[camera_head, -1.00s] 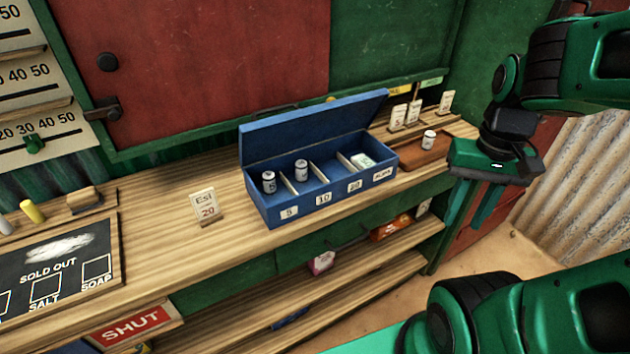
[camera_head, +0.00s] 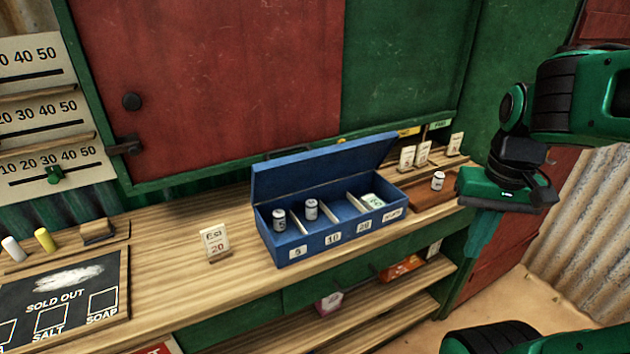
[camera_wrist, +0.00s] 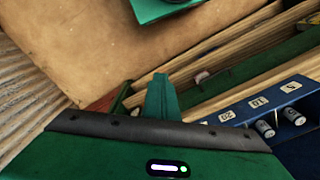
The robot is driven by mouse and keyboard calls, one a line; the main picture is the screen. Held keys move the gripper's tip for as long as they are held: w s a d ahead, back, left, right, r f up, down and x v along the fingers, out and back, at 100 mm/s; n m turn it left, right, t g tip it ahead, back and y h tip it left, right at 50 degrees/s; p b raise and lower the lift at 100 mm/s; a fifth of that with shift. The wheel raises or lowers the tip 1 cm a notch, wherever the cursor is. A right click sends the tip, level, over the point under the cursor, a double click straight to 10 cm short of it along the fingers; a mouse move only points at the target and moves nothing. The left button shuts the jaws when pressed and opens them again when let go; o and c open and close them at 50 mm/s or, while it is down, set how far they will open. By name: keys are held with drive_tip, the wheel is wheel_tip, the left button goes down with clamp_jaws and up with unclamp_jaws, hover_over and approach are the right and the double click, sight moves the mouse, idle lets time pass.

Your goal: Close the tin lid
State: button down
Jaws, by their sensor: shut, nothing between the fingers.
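The blue tin (camera_head: 330,240) stands on the wooden counter, and its hinged lid (camera_head: 325,167) is open, standing up at the back. Its compartments are labelled 5, 10, 20 and one more at the right end. White cylinders stand in the 5 and 10 compartments, and a pale green-and-white bundle (camera_head: 371,202) lies toward the right end. My gripper (camera_head: 483,238) is shut and empty, to the right of the tin, apart from it. In the wrist view the shut fingers (camera_wrist: 161,92) point away, and the tin (camera_wrist: 240,115) shows at the lower right, its lid out of clear view.
A card marked 20 (camera_head: 215,242) stands left of the tin. A chalkboard (camera_head: 65,300) is at the left. Shelves (camera_head: 340,325) run below the counter.

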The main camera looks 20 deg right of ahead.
drive_tip(key=w+a+r+n, duration=0.2)
drive_tip(key=w+r, duration=0.4)
drive_tip(key=w, duration=0.5)
wheel_tip(320, 180, up, 17)
drive_tip(key=n+t+y, duration=0.1)
drive_tip(key=n+t, duration=0.3)
drive_tip(key=n, duration=0.2)
hover_over(290, 148)
drive_tip(key=shift+w+d+f, duration=0.1)
drive_tip(key=shift+w+f, duration=0.05)
drive_tip(key=shift+f, duration=1.8)
drive_tip(key=shift+w+f, duration=0.2)
drive_tip(key=shift+f, duration=1.8)
drive_tip(key=shift+w+d+f, duration=0.1)
drive_tip(key=shift+w+f, duration=0.05)
drive_tip(key=shift+f, duration=1.8)
drive_tip(key=shift+a, duration=0.1)
